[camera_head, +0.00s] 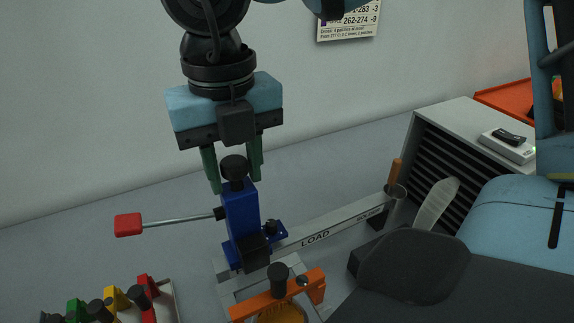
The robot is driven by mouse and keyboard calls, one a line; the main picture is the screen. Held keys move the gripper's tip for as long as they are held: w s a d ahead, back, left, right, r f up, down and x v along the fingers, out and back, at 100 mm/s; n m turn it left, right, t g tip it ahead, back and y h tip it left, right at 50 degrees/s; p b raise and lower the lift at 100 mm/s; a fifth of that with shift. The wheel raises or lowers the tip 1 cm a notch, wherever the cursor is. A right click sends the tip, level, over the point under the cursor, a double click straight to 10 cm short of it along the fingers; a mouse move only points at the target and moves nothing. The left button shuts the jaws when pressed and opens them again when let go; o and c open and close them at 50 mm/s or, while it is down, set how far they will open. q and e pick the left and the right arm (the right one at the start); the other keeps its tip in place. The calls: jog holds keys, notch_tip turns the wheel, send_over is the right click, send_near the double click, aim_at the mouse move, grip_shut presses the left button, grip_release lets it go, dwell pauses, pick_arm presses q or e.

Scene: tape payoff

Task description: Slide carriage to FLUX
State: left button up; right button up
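The carriage (241,222) is an upright blue block with a black knob (235,168) on top. A rod with a red grip (129,225) sticks out to its left. It stands at the near end of a pale rail (340,222), which carries the word LOAD to the carriage's right. No FLUX label is readable. My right gripper (232,173) comes down from above, its green fingers apart on either side of the knob. The fingers look open; whether one touches the knob is unclear. My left gripper is not in view.
An orange clamp-like part (305,288) with a black knob is just in front of the carriage. A rack with coloured pieces (150,296) is at lower left. A grey louvred box (440,125) stands at right.

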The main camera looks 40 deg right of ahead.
jog(key=shift+o, duration=1.2)
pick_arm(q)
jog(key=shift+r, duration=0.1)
pick_arm(e)
jog(key=shift+r, duration=0.15)
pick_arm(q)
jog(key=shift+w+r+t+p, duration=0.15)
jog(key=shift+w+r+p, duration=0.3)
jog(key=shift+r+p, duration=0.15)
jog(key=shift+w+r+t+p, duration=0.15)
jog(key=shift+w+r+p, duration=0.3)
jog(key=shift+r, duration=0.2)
pick_arm(e)
jog(key=shift+r, duration=3.35)
